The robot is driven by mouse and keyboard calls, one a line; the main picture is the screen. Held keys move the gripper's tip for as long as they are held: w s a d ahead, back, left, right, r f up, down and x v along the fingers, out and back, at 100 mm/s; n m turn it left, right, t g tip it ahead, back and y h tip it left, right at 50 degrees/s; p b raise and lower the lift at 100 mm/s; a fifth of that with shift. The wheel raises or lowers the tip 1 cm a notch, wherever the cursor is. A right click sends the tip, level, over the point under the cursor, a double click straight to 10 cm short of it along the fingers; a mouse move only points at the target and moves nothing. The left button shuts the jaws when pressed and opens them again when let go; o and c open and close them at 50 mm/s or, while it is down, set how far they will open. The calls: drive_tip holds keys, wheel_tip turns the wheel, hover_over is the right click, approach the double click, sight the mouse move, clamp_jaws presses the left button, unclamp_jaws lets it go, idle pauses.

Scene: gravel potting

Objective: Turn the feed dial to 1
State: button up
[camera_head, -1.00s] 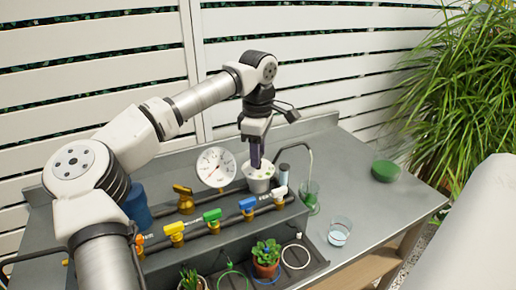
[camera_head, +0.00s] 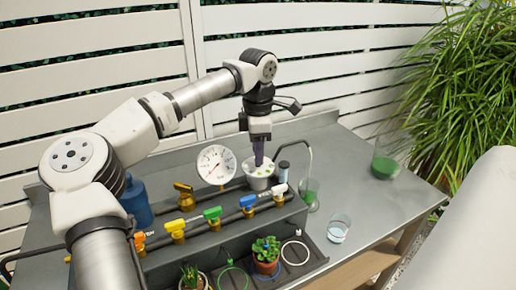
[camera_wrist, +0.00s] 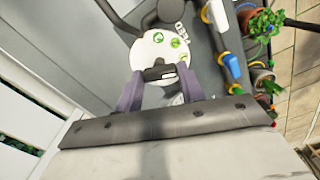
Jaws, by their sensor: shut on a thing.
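The feed dial (camera_head: 258,183) is a white round unit on the bench, below my gripper (camera_head: 259,161). The wrist view shows its white face (camera_wrist: 149,50) with green marks, and dark lettering that seems to read FEED beside it. A dark bar-like knob (camera_wrist: 159,73) stands at the edge of the face, between my two purple fingers (camera_wrist: 159,88). My gripper points down and is shut on this knob. The marks are too small to read, and the fingers hide part of the face, so I cannot tell the setting.
A white gauge (camera_head: 216,164) stands left of the dial. In front runs a pipe with coloured valves, among them a green handle (camera_head: 212,213). A curved metal spout (camera_head: 309,160) and a glass (camera_head: 339,229) are at right. Potted plants (camera_head: 266,252) stand in front.

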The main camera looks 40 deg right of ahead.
drive_tip(key=o, duration=1)
wheel_tip(320, 180, up, 14)
drive_tip(key=shift+b, duration=0.4)
drive_tip(key=shift+f, duration=0.15)
